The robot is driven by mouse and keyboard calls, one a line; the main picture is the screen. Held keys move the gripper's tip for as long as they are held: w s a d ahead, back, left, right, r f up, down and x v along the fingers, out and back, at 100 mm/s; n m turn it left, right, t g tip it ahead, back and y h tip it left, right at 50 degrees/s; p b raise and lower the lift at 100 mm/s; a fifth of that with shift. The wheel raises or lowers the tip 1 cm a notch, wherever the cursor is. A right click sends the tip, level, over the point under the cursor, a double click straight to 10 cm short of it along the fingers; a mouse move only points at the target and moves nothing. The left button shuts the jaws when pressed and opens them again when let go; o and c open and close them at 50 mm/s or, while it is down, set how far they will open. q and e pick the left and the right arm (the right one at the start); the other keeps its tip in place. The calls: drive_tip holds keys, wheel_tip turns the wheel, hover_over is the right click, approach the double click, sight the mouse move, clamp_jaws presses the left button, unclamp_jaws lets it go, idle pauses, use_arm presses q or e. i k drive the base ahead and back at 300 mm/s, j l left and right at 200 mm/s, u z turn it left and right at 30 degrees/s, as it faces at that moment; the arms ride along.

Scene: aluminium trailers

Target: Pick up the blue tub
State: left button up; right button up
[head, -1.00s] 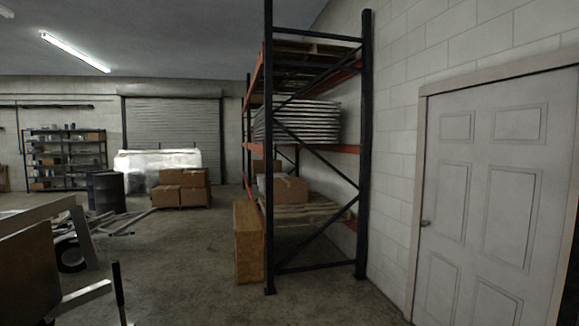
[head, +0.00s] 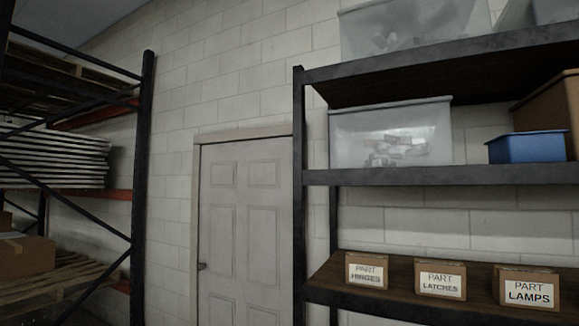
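The blue tub (head: 528,147) stands on the middle shelf (head: 440,176) of a dark metal rack at the right of the head view. It is a small open-topped box. It sits close to the shelf's front, right of a clear plastic bin (head: 391,133) and in front of a brown cardboard box (head: 547,106). Neither of my grippers shows in the head view.
Labelled cardboard part boxes (head: 440,279) stand on the lower shelf. More clear bins (head: 413,27) stand on the top shelf. A white door (head: 243,230) is left of the rack. A pallet rack (head: 143,190) stands at the left.

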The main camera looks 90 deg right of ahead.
sight(542, 146)
drive_tip(key=z, duration=4.35)
drive_tip(key=i+l, duration=0.15)
drive_tip(key=l, duration=0.15)
drive_tip(key=i+l+u, duration=0.15)
drive_tip(key=l, duration=0.45)
drive_tip(key=i+u, duration=0.05)
